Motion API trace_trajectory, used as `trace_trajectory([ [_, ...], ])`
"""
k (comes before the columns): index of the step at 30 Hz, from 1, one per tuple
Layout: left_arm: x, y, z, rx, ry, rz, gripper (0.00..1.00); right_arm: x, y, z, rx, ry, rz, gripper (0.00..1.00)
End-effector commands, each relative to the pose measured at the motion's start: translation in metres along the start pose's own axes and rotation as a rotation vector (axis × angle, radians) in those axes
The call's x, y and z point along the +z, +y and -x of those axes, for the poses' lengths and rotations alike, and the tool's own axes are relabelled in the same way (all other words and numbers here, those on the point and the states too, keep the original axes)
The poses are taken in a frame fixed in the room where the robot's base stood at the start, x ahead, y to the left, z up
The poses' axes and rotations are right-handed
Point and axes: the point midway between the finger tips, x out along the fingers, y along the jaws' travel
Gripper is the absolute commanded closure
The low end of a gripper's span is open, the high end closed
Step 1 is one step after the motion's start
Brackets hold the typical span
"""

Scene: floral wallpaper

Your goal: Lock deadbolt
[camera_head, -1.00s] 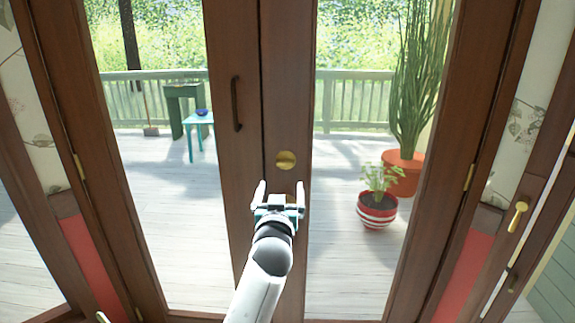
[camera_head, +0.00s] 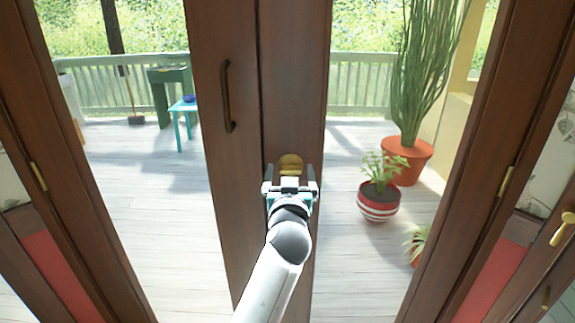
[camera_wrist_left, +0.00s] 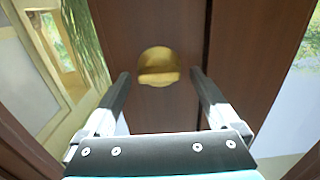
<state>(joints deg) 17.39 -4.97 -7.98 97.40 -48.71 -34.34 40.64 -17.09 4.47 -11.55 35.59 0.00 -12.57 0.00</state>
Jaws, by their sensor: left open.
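The deadbolt (camera_head: 290,163) is a round brass fitting with a thumb turn on the brown wooden door (camera_head: 295,80). In the left wrist view the deadbolt (camera_wrist_left: 158,66) sits ahead of and between the fingers, and its turn piece lies roughly crosswise in that picture. My left gripper (camera_head: 290,174) is open and empty, with its fingers pointing at the door on either side of the deadbolt. In the left wrist view the open fingers (camera_wrist_left: 160,82) stand wide of the brass. Whether they touch the door is unclear. My right gripper is not in view.
A dark vertical door handle (camera_head: 228,96) is up and left of the deadbolt. Glass panes show a deck with a striped planter (camera_head: 378,208), an orange pot (camera_head: 408,160) and a small teal table (camera_head: 183,108). A brass lever (camera_head: 563,229) is at far right.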

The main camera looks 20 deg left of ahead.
Motion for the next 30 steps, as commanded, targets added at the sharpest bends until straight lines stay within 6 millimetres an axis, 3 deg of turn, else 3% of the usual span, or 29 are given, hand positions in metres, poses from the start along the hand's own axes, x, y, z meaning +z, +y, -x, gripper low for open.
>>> trace_trajectory([
  [12,0.0,0.0016,0.0012,0.0,0.0,0.001,0.05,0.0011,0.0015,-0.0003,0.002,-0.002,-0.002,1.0],
  [30,-0.0002,0.0015,0.0011,0.0,0.0,0.001,0.72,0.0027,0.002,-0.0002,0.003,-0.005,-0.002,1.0],
])
